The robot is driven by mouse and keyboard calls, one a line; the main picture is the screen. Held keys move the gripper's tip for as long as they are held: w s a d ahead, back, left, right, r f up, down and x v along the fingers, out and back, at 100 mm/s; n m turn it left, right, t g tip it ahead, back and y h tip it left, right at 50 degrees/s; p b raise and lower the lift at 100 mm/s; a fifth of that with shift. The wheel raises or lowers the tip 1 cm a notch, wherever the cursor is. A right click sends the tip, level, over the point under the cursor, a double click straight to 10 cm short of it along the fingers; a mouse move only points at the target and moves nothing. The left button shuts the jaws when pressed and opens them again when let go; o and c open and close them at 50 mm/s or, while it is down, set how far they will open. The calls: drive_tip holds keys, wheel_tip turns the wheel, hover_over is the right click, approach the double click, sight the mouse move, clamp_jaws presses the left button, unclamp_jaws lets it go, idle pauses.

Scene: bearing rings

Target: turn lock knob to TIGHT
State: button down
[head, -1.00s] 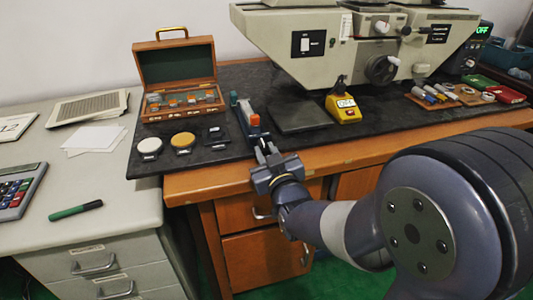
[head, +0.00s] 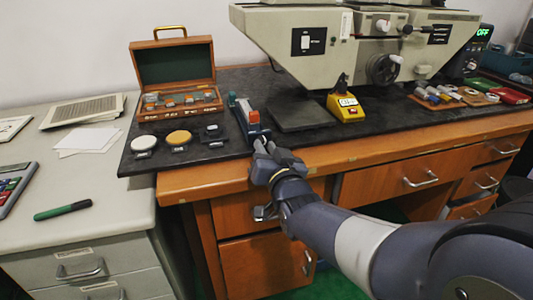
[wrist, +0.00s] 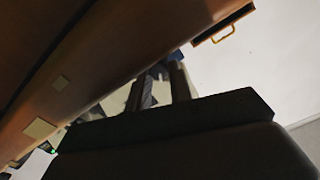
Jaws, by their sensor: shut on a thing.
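The fixture with the lock knob is a narrow blue-grey device with an orange-red block (head: 252,117), at the front edge of the black bench mat. My gripper (head: 262,143) reaches up to its near end from the front of the bench, with its fingers closed there. The lock knob is between or behind my fingers and hidden, so its setting cannot be read. In the wrist view my dark fingers (wrist: 160,86) point at a dim, partly covered patch with a small blue part beyond them.
A yellow unit (head: 346,108) and the large beige machine (head: 385,45) are to the right. The wooden bench edge (head: 330,163) runs just under my gripper.

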idle(0.4)
drive_tip(key=c, duration=1.3)
unclamp_jaws()
drive_tip(key=p+v, duration=0.1)
drive_tip(key=v, duration=0.9)
drive_tip(key=shift+s+d, duration=0.1)
drive_tip(key=shift+s, duration=0.3)
